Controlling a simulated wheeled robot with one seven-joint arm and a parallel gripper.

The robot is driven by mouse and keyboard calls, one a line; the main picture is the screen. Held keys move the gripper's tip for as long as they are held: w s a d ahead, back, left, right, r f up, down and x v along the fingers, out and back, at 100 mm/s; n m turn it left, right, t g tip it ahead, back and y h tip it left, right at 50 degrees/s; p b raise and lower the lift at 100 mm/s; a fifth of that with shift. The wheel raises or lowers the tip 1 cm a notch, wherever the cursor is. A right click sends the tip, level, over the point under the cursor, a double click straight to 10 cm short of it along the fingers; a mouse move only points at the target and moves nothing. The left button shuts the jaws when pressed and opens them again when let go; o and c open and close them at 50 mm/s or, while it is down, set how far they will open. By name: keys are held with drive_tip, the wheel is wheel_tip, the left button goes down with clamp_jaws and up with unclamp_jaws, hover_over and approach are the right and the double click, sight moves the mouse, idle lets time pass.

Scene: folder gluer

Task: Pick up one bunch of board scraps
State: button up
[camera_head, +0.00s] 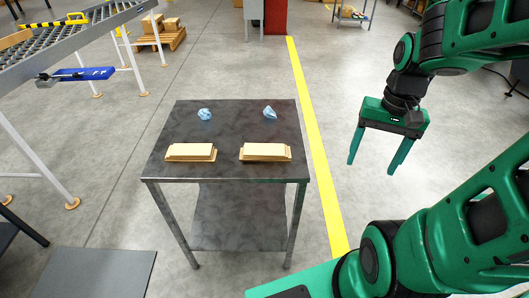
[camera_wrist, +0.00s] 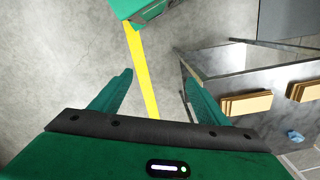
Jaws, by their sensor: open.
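Two bunches of tan board scraps lie near the front edge of a dark metal table (camera_head: 225,129) in the head view, a left bunch (camera_head: 190,153) and a right bunch (camera_head: 265,152). Each is a small stack of flat pieces. My gripper (camera_head: 374,163) is open and empty, pointing down over the floor to the right of the table, apart from both bunches. In the wrist view my gripper (camera_wrist: 158,92) shows its two green fingers spread, with floor between them. The two bunches also show there, one nearer (camera_wrist: 246,105) and one at the right edge (camera_wrist: 304,90).
Two crumpled blue pieces, left (camera_head: 204,114) and right (camera_head: 269,112), lie toward the table's back. A yellow floor line (camera_head: 318,150) runs right of the table. A roller conveyor (camera_head: 75,42) stands at upper left. A dark mat (camera_head: 98,273) lies at lower left.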

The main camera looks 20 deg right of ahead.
sight(269, 148)
drive_tip(key=w+a+f+m+y, duration=0.2)
drive_tip(key=w+a+f, duration=0.1)
drive_tip(key=w, duration=0.3)
drive_tip(key=w+a+f+m+t+y, duration=0.1)
drive_tip(key=w+a+f+m+y, duration=0.2)
drive_tip(key=w, duration=0.3)
drive_tip(key=w+a+f+m+y, duration=0.3)
drive_tip(key=w+a+f, duration=0.2)
drive_tip(key=w, duration=0.2)
drive_tip(key=shift+a+f+t, duration=0.15)
drive_tip(key=shift+f+t, duration=0.1)
drive_tip(key=shift+t, duration=0.05)
drive_tip(key=m+y, duration=0.1)
drive_tip(key=w+m+y, duration=0.1)
drive_tip(key=shift+w+m+t, duration=0.3)
drive_tip(key=shift+t, duration=0.1)
drive_tip(key=w+d+m+t+y, duration=0.1)
drive_tip(key=d+r+m+y, duration=0.1)
drive_tip(key=m, duration=0.1)
drive_tip(key=shift+w+t, duration=0.35)
drive_tip(key=shift+t, duration=0.05)
drive_tip(key=shift+m, duration=0.3)
drive_tip(key=x, duration=1)
drive_tip(key=shift+w+a, duration=0.25)
drive_tip(key=shift+a, duration=0.1)
drive_tip(key=shift+c, duration=0.6)
drive_tip(key=c, duration=1)
